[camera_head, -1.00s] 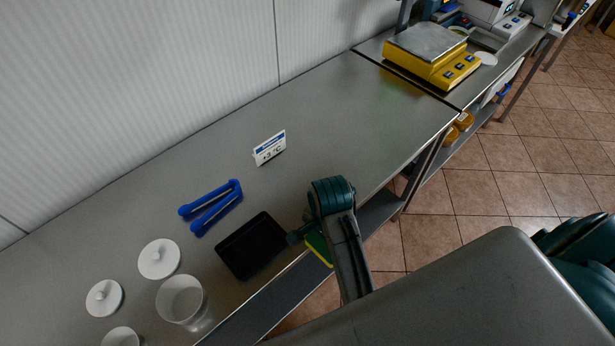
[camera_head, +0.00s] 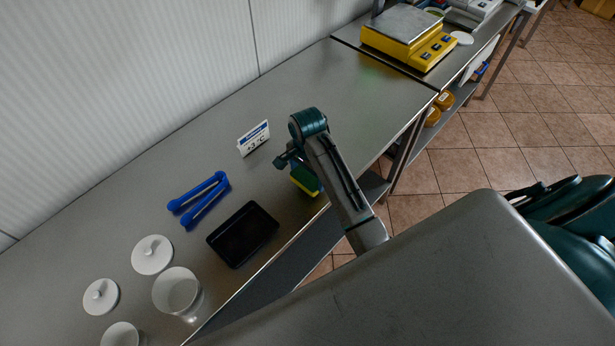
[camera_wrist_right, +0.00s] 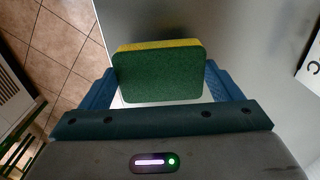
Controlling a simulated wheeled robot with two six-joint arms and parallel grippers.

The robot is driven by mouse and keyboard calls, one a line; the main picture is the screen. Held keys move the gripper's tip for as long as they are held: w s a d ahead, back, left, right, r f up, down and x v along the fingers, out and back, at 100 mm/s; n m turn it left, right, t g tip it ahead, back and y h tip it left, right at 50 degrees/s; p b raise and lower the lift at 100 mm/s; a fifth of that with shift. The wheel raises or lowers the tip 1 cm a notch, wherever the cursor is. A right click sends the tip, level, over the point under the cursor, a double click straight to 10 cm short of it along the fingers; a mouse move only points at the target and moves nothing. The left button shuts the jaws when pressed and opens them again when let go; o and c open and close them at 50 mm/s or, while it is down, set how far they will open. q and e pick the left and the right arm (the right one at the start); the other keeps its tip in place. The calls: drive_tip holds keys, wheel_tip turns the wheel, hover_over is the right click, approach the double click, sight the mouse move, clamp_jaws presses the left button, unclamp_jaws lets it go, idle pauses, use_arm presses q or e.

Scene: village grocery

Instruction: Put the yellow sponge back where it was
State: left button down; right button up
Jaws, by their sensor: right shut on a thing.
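The yellow sponge, with a green scouring side, is held in my right gripper. My left gripper is not in view.
Blue tongs (camera_head: 199,200), a small sign (camera_head: 253,139), white lids (camera_head: 152,254) and a clear container (camera_head: 177,291) stand on the steel counter (camera_head: 340,90). A yellow scale (camera_head: 405,35) is at the far end.

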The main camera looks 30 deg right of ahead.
sight(307, 176)
wheel_tip(307, 176, down, 3)
drive_tip(key=shift+w+f+p, duration=0.1)
drive_tip(key=shift+p, duration=0.55)
drive_tip(key=shift+f, duration=0.1)
